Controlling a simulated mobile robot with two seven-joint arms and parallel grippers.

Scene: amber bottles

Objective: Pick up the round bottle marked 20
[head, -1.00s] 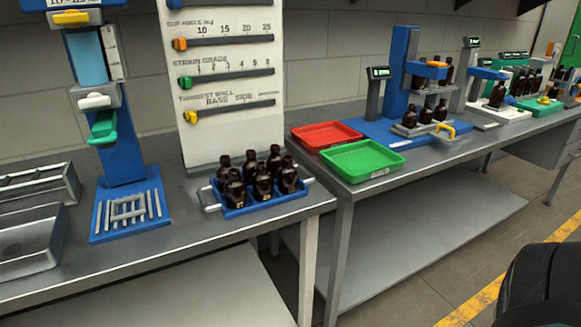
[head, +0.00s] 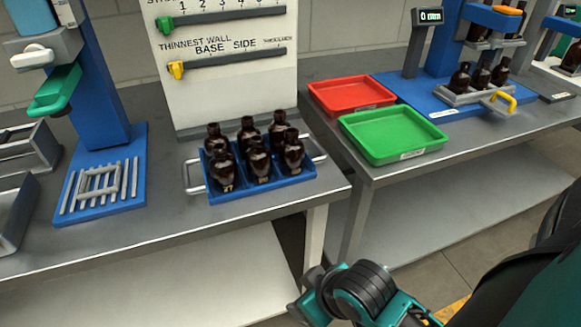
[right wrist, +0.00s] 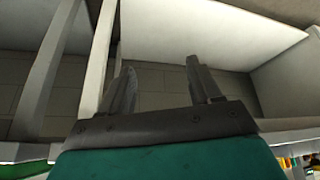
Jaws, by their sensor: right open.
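Several dark amber bottles stand upright in two rows in a blue tray (head: 212,196) with silver handles, in the head view. The front-left bottle (head: 222,171) has a small yellow mark that looks like 17 or 47. The front-middle bottle (head: 258,160) has a mark too blurred to read surely. The front-right bottle (head: 291,154) shows no readable number. Back-row labels are hidden. My right arm enters at the lower right of the head view, below and apart from the tray. My right gripper (right wrist: 163,88) is open and empty in the right wrist view. My left gripper is out of view.
A red tray (head: 350,108) and a green tray (head: 395,152) sit on the right bench. A blue stand (head: 135,165) with a slatted base is left of the bottles. A slider board (head: 225,100) stands behind them. A gap separates the two benches.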

